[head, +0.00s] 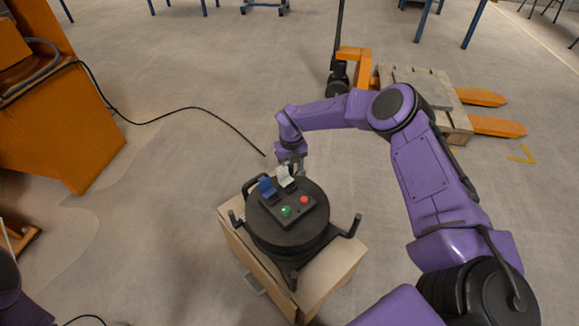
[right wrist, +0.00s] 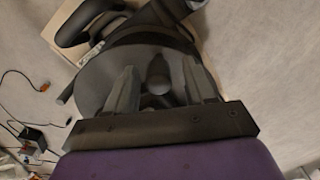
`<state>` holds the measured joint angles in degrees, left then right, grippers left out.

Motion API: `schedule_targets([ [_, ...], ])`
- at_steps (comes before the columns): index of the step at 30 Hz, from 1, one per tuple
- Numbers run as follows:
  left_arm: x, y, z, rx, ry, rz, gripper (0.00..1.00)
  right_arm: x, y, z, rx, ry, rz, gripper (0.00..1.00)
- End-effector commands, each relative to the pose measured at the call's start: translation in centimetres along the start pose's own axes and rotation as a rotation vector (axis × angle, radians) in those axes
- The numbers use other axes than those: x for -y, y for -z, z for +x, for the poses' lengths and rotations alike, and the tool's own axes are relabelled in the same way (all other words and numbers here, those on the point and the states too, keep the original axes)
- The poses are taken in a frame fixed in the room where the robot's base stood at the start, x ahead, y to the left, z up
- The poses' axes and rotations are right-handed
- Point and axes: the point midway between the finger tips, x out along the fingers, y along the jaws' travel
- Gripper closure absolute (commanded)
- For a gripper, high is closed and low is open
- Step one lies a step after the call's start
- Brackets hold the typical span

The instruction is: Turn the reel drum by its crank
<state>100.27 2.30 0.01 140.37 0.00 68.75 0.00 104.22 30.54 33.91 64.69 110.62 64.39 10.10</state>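The reel drum (head: 272,232) appears to be the dark round body on top of a wooden box. Dark arms stick out around it, and a curved handle (head: 249,186) shows at its far left; I cannot tell which part is the crank. My right gripper (head: 290,168) points down at the drum's far side. In the right wrist view its fingers (right wrist: 160,64) stand apart, with a dark rounded knob (right wrist: 157,78) between them and gaps on both sides. A dark disc (right wrist: 95,75) lies behind the fingers. My left gripper is not in view.
A panel on the drum carries a green button (head: 286,211), a red button (head: 304,200), a blue piece (head: 267,187) and a white piece (head: 286,176). The wooden box (head: 325,275) stands on open floor. A pallet (head: 415,84) on an orange pallet truck stands behind. A black cable (head: 190,110) crosses the floor.

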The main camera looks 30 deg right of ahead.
Motion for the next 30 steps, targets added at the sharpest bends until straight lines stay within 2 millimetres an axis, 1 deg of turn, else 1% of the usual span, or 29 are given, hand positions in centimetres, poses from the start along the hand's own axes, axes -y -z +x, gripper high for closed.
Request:
schedule_targets([
  [4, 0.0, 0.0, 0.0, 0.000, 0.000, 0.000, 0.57, -0.1, 0.0, -0.1, 0.000, 0.000, -0.002, 0.46],
  [7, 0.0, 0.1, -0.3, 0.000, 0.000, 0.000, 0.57, -0.1, -0.1, -1.2, 0.002, -0.001, -0.001, 0.46],
  [8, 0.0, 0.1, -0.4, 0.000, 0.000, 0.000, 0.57, -0.1, -0.1, -1.8, 0.002, -0.001, -0.001, 0.46],
  [15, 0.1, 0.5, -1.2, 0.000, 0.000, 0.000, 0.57, -0.2, -0.1, -7.6, 0.003, -0.002, -0.001, 0.46],
  [19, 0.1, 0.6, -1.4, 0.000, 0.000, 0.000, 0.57, -0.2, -0.1, -9.7, 0.001, -0.001, -0.001, 0.46],
  [23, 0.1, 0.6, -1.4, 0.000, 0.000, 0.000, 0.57, -0.1, 0.0, -10.5, 0.000, 0.000, -0.002, 0.46],
  [29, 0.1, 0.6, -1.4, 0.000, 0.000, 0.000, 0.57, -0.2, 0.0, -10.5, 0.000, 0.000, -0.002, 0.46],
  [30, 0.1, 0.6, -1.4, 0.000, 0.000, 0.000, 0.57, -0.2, 0.0, -10.5, 0.000, 0.000, -0.002, 0.49],
])
